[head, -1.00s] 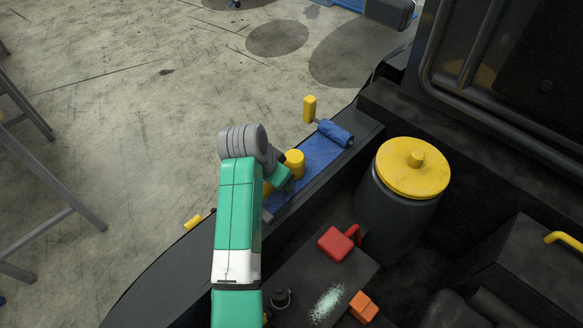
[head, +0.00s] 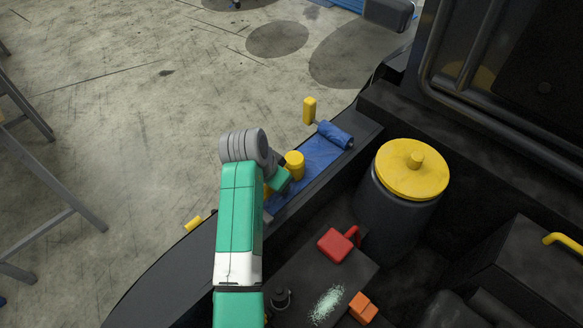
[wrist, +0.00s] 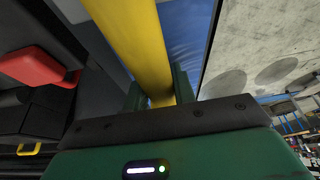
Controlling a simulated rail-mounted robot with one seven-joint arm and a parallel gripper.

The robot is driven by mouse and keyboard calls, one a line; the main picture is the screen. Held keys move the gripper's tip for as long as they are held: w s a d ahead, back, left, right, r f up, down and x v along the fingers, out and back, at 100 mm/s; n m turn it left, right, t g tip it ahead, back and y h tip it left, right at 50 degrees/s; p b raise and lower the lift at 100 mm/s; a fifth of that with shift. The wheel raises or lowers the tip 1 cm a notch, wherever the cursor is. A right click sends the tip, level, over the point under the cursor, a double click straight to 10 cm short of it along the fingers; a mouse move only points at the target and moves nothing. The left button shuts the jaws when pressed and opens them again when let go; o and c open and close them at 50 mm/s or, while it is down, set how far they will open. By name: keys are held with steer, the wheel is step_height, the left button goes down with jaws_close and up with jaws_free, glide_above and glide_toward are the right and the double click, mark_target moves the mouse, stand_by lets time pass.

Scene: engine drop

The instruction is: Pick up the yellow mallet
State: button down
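The yellow mallet (head: 295,164) lies on a blue cloth on the dark ledge; a yellow cylindrical end shows just past my gripper (head: 280,181) in the head view. My wrist hides much of the rest there. In the wrist view, a long yellow bar, which looks like part of the mallet (wrist: 135,40), runs down between the two green fingers of my gripper (wrist: 160,95). The fingers sit close against both sides of the bar and appear shut on it.
The blue cloth (head: 318,152) has a rolled end (head: 336,133). A yellow-lidded drum (head: 405,210), a red object (head: 336,244) and an orange block (head: 363,307) stand to the right. A small yellow post (head: 309,110) rises beyond the cloth. Open floor (head: 140,120) lies left.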

steer(key=shift+r, duration=0.1)
steer(key=shift+r, duration=0.4)
steer(key=r+p, duration=0.1)
steer(key=r, duration=0.2)
steer(key=shift+s+a+r+p, duration=0.1)
steer(key=shift+s+r+p, duration=0.1)
steer(key=shift+r+p, duration=0.15)
steer(key=s+a+p, duration=0.2)
steer(key=s, duration=0.5)
steer(key=s+a+p, duration=0.2)
steer(key=s+a, duration=0.1)
steer(key=s, duration=0.4)
steer(key=shift+s+r, duration=0.35)
steer(key=shift+r, duration=0.1)
steer(key=shift+a, duration=0.1)
